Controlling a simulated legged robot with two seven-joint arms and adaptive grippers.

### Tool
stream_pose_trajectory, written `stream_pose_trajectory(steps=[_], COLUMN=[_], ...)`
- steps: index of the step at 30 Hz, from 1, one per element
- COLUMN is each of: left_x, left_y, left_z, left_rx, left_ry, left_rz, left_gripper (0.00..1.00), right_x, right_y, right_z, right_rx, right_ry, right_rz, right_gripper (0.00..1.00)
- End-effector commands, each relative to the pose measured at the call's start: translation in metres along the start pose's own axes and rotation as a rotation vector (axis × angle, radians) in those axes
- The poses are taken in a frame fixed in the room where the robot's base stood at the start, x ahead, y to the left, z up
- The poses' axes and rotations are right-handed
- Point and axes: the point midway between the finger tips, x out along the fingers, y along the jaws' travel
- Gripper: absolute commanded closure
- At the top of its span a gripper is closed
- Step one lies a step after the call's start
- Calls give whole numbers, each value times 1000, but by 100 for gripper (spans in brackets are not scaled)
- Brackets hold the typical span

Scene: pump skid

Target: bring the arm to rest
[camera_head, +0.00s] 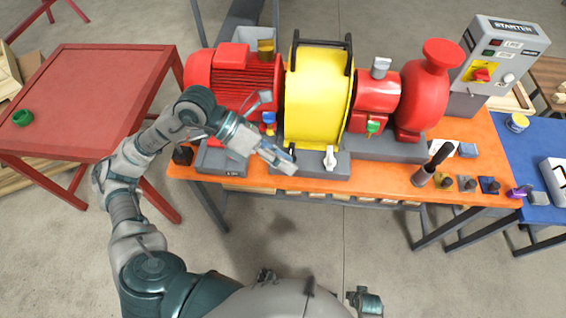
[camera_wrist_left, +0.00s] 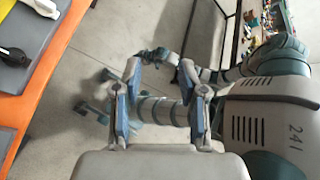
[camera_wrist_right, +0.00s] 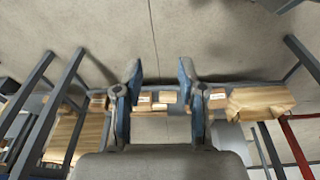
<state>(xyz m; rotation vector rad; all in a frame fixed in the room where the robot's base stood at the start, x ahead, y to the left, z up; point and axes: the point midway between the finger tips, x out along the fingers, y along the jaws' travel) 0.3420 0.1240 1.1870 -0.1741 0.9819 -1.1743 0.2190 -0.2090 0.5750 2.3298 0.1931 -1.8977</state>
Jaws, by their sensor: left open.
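My left arm comes in from the left in the head view. Its gripper (camera_head: 280,160) is above the front edge of the orange bench (camera_head: 290,182), in front of the yellow guard (camera_head: 318,95). The left wrist view shows its two fingers (camera_wrist_left: 163,85) apart with nothing between them. My right gripper (camera_wrist_right: 160,75) shows in the right wrist view, its fingers apart and empty, with floor and the underside of a bench beyond. In the head view, only a small part of my right arm may show at the bottom edge.
A red motor (camera_head: 235,80), a red pump (camera_head: 425,95) and a starter box (camera_head: 500,60) stand on the bench. A dark cylinder (camera_head: 425,175) and small valves sit at its right front. A red table (camera_head: 90,95) stands at left. The floor in front is clear.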

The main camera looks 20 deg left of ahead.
Motion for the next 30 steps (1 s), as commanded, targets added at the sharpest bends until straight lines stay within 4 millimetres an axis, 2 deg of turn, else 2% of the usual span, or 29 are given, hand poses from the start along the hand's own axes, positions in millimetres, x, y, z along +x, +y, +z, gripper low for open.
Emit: stream_pose_trajectory(steps=[22,25,27,30], left_x=[7,18,24,14], left_y=[-10,-29,-49,-66], left_z=[3,12,26,56], left_rx=[-12,-49,-115,-292], left_ry=[-30,-106,-212,-442], left_rz=[-70,-223,-402,-692], left_gripper=[58,58,58,58], right_x=[-2,-10,-21,-41], right_y=[0,0,1,2], right_z=[-1,-6,-11,-19], right_rx=[0,1,2,3], right_ry=[1,7,13,22], right_rz=[0,1,1,3], right_gripper=[60,60,60,60])
